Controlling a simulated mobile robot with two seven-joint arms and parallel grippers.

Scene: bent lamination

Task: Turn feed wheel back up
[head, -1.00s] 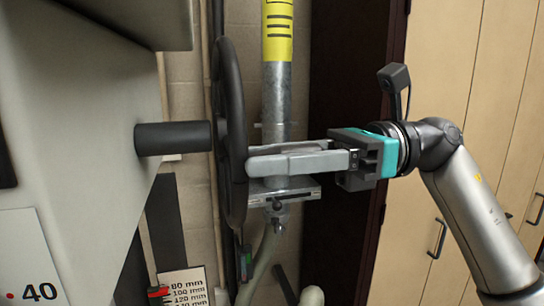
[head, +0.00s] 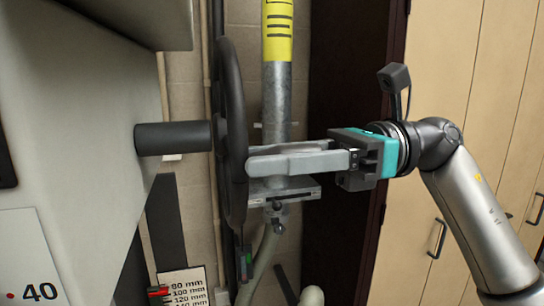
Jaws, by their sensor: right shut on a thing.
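The feed wheel (head: 231,95) is a dark handwheel seen nearly edge-on in the middle of the head view. A thick black shaft (head: 173,138) joins it to the grey machine on the left. My right gripper (head: 250,165) comes in from the right, level with the middle of the wheel. Its pale grey fingers are shut on the wheel from its right side. The exact part held is hidden behind the fingertips and the rim. My left gripper is out of view.
The grey machine body (head: 75,120) fills the left. A metal pipe with a yellow label (head: 277,35) and a clamp bracket (head: 295,195) stand close behind the fingers. A millimetre scale (head: 185,285) with a red pointer (head: 158,292) is below. Wooden cabinets (head: 440,60) stand right.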

